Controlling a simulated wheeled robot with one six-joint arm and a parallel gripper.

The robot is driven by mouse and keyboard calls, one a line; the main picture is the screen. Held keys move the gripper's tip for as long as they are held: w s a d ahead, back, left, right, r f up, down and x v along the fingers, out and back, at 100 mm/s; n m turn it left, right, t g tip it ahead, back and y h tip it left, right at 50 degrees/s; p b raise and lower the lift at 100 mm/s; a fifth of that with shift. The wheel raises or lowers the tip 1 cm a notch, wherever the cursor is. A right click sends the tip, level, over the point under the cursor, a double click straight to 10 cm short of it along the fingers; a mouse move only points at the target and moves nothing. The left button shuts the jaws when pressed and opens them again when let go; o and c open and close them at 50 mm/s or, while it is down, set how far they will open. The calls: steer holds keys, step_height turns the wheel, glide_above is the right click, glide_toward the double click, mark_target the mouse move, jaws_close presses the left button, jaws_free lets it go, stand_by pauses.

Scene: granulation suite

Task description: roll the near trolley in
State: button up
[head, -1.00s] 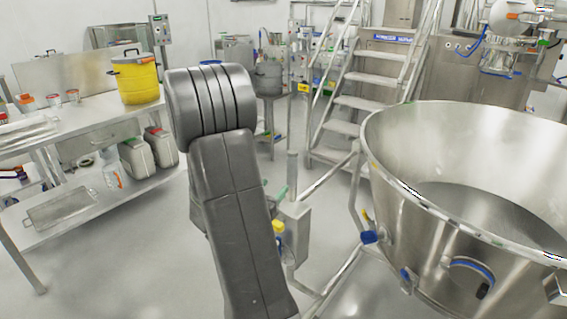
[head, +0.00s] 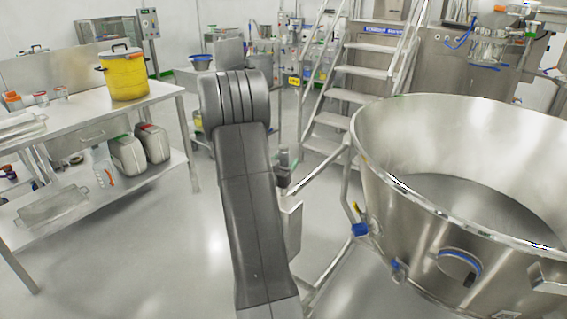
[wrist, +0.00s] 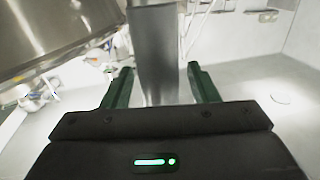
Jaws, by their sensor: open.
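The near trolley is a large round steel bowl (head: 405,225) on a tubular frame (head: 330,268) at the right of the head view. Blue fittings sit on its lower side. The bowl (wrist: 60,35) also fills the upper left of the wrist view. My gripper (wrist: 162,82) is open, its two dark green fingers apart. A flat steel upright (wrist: 157,50) stands between the fingers in the picture; I cannot tell whether they touch it. In the head view my arm hides most of the gripper. The trolley's wheels are not clearly seen.
A steel bench (head: 165,105) with a yellow lidded tub (head: 124,75) stands at left, white cans on its lower shelf. Steel steps (head: 345,95) and machines stand behind the bowl. Open floor (head: 150,250) lies between bench and trolley.

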jaws_close()
